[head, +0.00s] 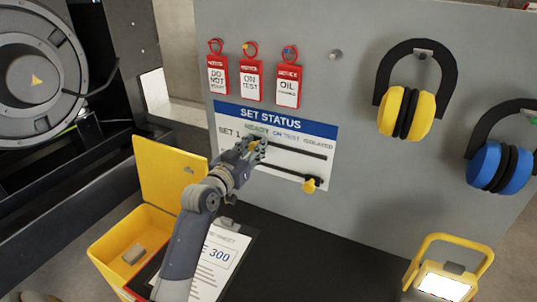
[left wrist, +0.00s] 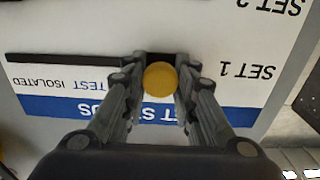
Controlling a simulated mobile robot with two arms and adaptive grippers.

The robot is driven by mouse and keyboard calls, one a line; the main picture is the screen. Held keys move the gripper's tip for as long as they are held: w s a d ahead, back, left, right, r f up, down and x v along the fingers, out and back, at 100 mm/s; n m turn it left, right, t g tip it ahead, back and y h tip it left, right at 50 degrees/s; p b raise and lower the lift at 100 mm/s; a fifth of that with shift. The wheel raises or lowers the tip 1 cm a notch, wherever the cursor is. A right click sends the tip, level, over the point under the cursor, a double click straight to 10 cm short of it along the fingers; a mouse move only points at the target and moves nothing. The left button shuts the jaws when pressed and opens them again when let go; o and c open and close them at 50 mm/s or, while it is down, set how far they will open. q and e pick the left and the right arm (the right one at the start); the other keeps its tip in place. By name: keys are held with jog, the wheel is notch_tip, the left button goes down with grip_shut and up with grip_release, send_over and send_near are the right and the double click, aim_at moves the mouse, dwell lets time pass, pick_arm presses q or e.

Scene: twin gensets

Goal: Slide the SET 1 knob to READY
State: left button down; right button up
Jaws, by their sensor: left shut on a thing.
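The SET STATUS panel (head: 222,118) is on the grey board, with a blue header and the words READY, ON TEST and ISOLATED above two black slots. The round yellow SET 1 knob (left wrist: 160,78) is between the fingers of my left gripper (left wrist: 160,85), which is shut on it. In the head view the gripper (head: 258,146) covers most of the knob, and the knob is below the word READY. In the left wrist view the panel is upside down; the knob is near the slot end beside SET 1. My right gripper is out of view.
A yellow SET 2 knob (head: 310,185) is at the right end of the lower slot. Red tags (head: 252,80) hang above the panel. Yellow earmuffs (head: 420,110) and blue earmuffs (head: 485,165) hang at right. Below are an open yellow box (head: 105,250), a clipboard and a yellow lamp (head: 445,280).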

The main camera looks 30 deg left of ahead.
pick_arm(q)
jog(key=shift+a+r, duration=0.15)
jog(key=shift+a, duration=0.7)
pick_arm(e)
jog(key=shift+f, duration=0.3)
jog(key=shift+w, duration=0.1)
pick_arm(q)
jog(key=c, duration=1.5)
grip_release()
jog(key=shift+o, duration=1.1)
jog(key=shift+a, duration=0.2)
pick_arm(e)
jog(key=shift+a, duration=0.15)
